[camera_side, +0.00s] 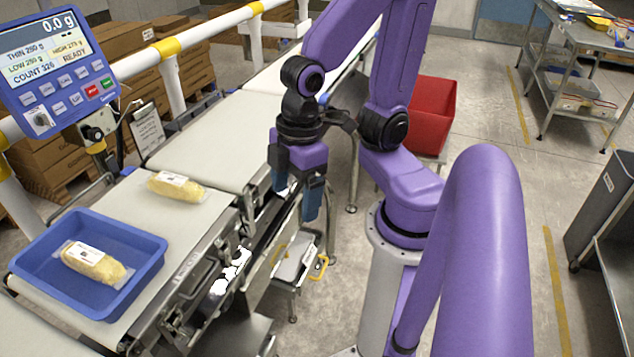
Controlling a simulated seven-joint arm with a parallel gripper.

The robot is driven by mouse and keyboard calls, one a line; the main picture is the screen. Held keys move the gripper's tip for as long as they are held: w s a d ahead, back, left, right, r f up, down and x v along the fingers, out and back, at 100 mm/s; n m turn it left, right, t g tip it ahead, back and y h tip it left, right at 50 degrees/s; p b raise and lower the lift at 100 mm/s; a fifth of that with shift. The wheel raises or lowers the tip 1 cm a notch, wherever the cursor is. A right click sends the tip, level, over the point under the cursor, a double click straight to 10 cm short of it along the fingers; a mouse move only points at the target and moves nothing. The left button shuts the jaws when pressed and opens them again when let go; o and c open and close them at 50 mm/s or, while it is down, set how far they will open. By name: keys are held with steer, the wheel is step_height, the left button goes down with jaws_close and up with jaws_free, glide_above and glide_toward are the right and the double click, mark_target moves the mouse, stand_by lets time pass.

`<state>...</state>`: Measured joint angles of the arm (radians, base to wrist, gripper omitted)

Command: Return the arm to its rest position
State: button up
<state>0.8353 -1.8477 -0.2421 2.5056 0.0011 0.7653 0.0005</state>
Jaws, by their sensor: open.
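My purple arm stands at the centre right of the side view. My gripper (296,192) hangs down at the near side of the belt with its blue-tipped fingers apart and nothing between them. One wrapped yellow pack (177,187) with a white label lies on the belt (205,150), left of my gripper and apart from it. Another wrapped yellow pack (95,263) lies in the blue tray (140,282) at the lower left.
A display panel (58,70) reading 0.0 g stands at the upper left. A white and yellow guard rail (200,33) runs behind the belt, with cardboard boxes beyond. A red bin (432,112) stands behind my arm. A metal trolley (575,75) is at the upper right.

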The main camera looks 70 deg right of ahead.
steer(key=shift+n+h, duration=0.3)
steer(key=shift+n, duration=0.2)
steer(key=s, duration=0.1)
steer(key=s+d, duration=0.1)
steer(key=s+d+r, duration=0.1)
steer(key=shift+s, duration=0.2)
stand_by(0.7)
